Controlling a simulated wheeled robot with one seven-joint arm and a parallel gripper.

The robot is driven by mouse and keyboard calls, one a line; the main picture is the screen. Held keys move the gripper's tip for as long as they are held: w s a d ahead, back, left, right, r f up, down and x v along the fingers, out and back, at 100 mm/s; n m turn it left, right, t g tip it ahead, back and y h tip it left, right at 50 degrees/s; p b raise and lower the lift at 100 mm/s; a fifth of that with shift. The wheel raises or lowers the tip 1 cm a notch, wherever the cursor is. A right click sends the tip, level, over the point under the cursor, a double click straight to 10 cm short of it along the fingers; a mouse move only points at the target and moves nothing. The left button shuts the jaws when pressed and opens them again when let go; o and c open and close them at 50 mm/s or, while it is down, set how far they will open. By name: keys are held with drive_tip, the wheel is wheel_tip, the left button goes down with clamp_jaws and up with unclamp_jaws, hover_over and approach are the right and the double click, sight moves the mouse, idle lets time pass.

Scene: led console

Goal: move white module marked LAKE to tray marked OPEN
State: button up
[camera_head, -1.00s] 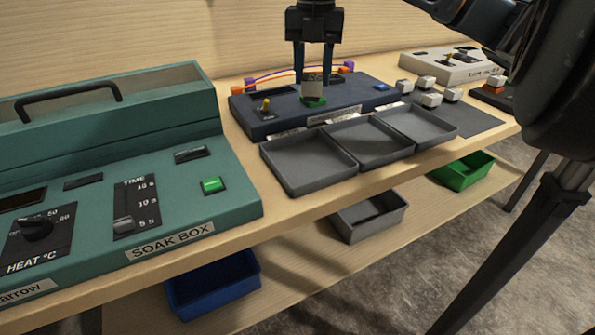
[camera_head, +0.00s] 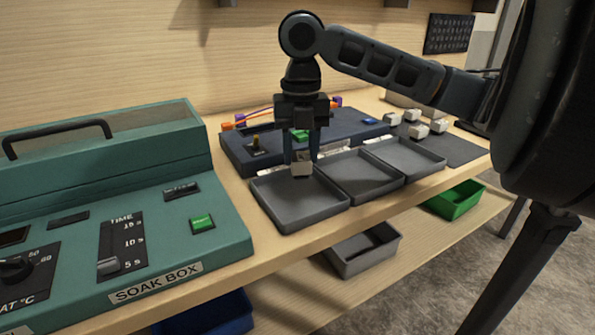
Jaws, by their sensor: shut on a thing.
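My gripper (camera_head: 302,158) is shut on a white module (camera_head: 302,169). It holds the module low over the back right part of the left grey tray (camera_head: 290,208); I cannot tell whether the module touches the tray. Any marking on the module is too small to read. The middle grey tray (camera_head: 360,178) and the right grey tray (camera_head: 408,160) look empty. The labels behind the trays are partly hidden by my gripper and cannot be read. The dark blue console (camera_head: 240,155) stands behind the trays, with a green spot (camera_head: 298,135) on its top.
The green soak box (camera_head: 165,240) stands close at the left. Several white modules (camera_head: 418,130) sit on a dark mat at the right. A grey bin (camera_head: 362,250), a green bin (camera_head: 456,200) and a blue bin (camera_head: 215,318) are on the lower shelf.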

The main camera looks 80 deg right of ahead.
sight(297, 173)
drive_tip(key=shift+w+a+f, duration=0.2)
drive_tip(key=shift+a+f, duration=0.2)
drive_tip(key=shift+a, duration=0.15)
drive_tip(key=shift+f, duration=1.95)
drive_tip(key=shift+f, duration=0.1)
drive_tip(key=shift+f, duration=0.15)
drive_tip(key=o, duration=1.1)
drive_tip(key=shift+c, duration=0.2)
wheel_tip(297, 173, up, 12)
drive_tip(key=shift+r+p, duration=0.25)
drive_tip(key=shift+p, duration=0.2)
drive_tip(key=shift+w, duration=0.1)
